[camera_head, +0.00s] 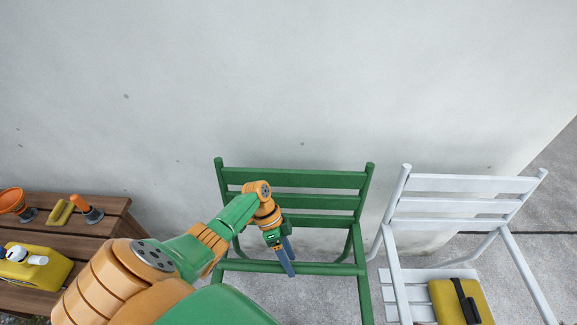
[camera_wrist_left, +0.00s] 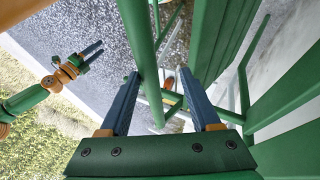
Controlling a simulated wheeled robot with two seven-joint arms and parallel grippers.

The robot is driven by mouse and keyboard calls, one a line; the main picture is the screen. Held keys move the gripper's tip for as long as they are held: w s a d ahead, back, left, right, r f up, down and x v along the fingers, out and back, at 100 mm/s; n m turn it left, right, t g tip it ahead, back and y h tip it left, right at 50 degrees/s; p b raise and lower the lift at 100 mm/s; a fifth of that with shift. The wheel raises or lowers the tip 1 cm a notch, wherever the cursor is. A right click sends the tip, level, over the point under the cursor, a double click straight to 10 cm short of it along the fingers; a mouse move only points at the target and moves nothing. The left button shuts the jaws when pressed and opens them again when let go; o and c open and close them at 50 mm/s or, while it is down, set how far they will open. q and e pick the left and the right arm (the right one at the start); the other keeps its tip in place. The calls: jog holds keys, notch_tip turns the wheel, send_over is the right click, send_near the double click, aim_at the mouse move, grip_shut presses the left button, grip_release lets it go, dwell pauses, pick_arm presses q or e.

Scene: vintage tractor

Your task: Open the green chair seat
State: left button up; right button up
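The green chair (camera_head: 310,180) stands against the wall in the middle of the head view. Bare floor shows through its frame where a flat seat would lie; the seat seems folded up, but I cannot tell which slats belong to it. My left gripper (camera_head: 288,258) is over the chair, fingers pointing down by the horizontal green bar (camera_head: 325,268). In the left wrist view, the left gripper (camera_wrist_left: 162,100) is open, with a green bar (camera_wrist_left: 143,60) running between its fingers; contact is unclear. My right gripper (camera_wrist_left: 93,51) is off the chair, its fingers parted and empty.
A white chair (camera_head: 470,185) with its seat down stands close on the right, holding a yellow item with a black strap (camera_head: 455,300). A wooden table (camera_head: 100,205) on the left carries a yellow canister (camera_head: 35,270) and tools. The wall (camera_head: 300,80) is right behind.

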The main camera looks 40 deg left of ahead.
pick_arm(q)
jog(key=v, duration=0.7)
dwell(0.3)
